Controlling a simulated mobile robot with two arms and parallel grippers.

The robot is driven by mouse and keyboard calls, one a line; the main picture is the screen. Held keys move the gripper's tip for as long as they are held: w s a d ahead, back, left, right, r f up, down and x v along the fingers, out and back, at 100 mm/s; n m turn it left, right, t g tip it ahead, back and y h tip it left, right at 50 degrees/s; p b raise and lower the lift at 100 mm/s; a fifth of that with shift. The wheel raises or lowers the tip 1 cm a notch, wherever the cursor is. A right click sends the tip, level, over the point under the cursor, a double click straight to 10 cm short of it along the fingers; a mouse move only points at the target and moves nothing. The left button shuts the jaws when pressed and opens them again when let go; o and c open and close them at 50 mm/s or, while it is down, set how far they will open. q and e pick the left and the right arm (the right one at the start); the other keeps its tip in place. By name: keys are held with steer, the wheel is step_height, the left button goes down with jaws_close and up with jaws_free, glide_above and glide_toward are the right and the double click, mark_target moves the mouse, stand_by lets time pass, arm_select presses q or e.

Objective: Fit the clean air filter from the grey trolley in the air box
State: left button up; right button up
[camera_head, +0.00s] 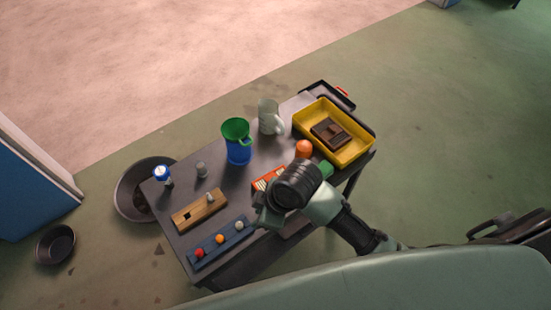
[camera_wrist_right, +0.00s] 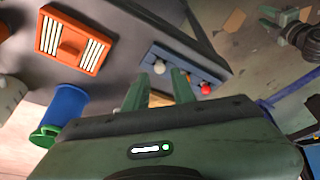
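The clean air filter (camera_head: 266,179), orange-framed with white pleats, lies on the grey trolley (camera_head: 215,225), partly hidden by my right arm in the head view. The whole filter (camera_wrist_right: 73,40) shows in the right wrist view, flat, with a raised orange grip across its middle. My right gripper (camera_head: 268,212) is over the trolley's front part. In the wrist view its two green fingers (camera_wrist_right: 160,90) are parted and empty, apart from the filter. My left gripper (camera_wrist_right: 268,17) shows small at the top right of the wrist view, its fingers seemingly parted. I cannot make out the air box.
A yellow tray (camera_head: 363,151) holds a dark brown block (camera_head: 331,132).

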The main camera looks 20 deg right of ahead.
steer(key=w+n+g, duration=0.1)
steer(key=w+n, duration=0.3)
steer(key=w, duration=0.1)
steer(key=n+g+h, duration=0.1)
steer(key=n+h, duration=0.3)
steer(key=n, duration=0.1)
glide_toward(276, 174)
steer(key=s+r, duration=0.3)
steer(key=f+b, duration=0.6)
steer(key=shift+a+f+b, duration=0.1)
steer(key=shift+a+b, duration=0.25)
steer(key=shift+a, duration=0.05)
steer(key=shift+f, duration=0.35)
steer(key=shift+f+b, duration=0.55)
steer(key=shift+f, duration=0.9)
